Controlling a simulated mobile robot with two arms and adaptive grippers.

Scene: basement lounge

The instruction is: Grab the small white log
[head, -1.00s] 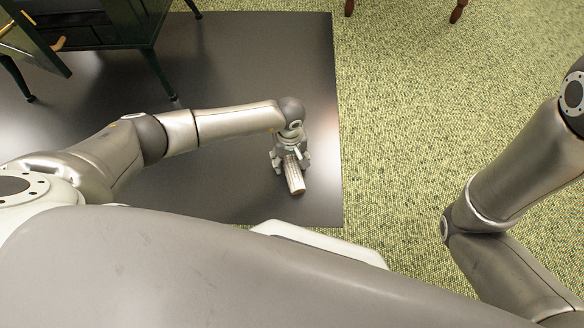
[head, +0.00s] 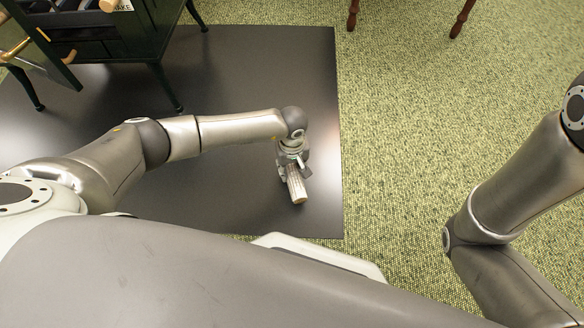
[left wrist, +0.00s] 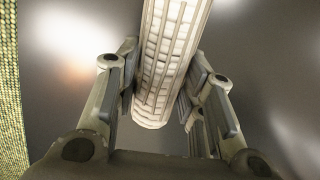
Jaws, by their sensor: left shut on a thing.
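The small white log (head: 296,186) is in my left gripper (head: 291,172), over the dark mat near its right edge in the head view. In the left wrist view the log (left wrist: 168,62) is pale, round and ridged, and runs between the two fingers of the gripper (left wrist: 163,88). The fingers are shut on its sides. One end of the log points toward the wrist. I cannot tell whether the log touches the mat. My right gripper is out of view; only part of that arm shows at the right.
The dark mat (head: 235,85) lies on green carpet (head: 400,130). A dark green stove-like cabinet (head: 110,45) on legs stands at the upper left with its door (head: 40,60) open. Wooden furniture legs (head: 462,18) show at the top. The carpet between my arms is clear.

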